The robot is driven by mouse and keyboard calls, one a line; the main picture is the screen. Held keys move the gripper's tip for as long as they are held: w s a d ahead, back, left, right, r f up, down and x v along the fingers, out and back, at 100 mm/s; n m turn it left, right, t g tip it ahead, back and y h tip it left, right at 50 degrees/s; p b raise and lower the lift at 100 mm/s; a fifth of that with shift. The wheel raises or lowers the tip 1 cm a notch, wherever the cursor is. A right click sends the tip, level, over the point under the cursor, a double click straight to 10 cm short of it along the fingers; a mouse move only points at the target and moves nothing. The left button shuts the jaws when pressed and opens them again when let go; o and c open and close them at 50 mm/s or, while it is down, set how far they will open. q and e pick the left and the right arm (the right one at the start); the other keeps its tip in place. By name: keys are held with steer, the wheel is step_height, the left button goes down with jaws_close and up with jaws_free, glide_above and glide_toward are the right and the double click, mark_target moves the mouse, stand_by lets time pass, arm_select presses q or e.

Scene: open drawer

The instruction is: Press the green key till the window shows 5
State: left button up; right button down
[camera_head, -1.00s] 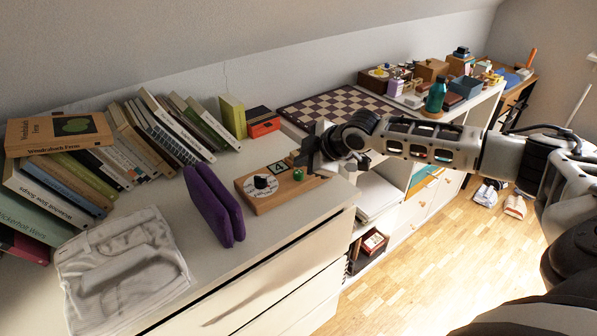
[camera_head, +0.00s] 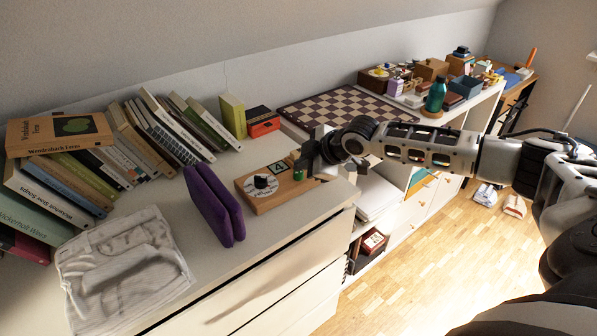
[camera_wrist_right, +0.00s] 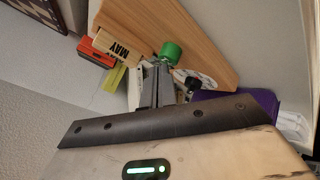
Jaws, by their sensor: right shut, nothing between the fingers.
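A wooden board (camera_head: 262,203) lies on the white dresser top. It carries a white dial with a black knob (camera_head: 260,183), a small window (camera_head: 278,167) that appears to read 4, and a green key (camera_head: 298,176). The green key also shows in the wrist view (camera_wrist_right: 171,52), just past my fingertips. My right gripper (camera_head: 302,163) is shut and empty, with its fingers at the key. I cannot tell whether they touch it. The window is not readable in the wrist view. My left gripper is not in view.
A purple upright folder-like object (camera_head: 214,205) stands just left of the board. Folded white cloth (camera_head: 122,268) lies at the front left. Books (camera_head: 70,180) fill the back left. A chessboard (camera_head: 338,108) and an orange-black box (camera_head: 263,122) lie behind the board.

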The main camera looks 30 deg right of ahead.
mark_target(302, 174)
steer(key=shift+f, duration=0.75)
stand_by(0.4)
steer(key=shift+r, duration=0.1)
steer(key=shift+r+p, duration=1.1)
steer(key=shift+r, duration=0.05)
step_height(302, 174, up, 5)
steer(key=p, duration=0.5)
steer(key=shift+r+p, duration=0.1)
steer(key=shift+p, duration=0.2)
steer(key=shift+a, duration=0.1)
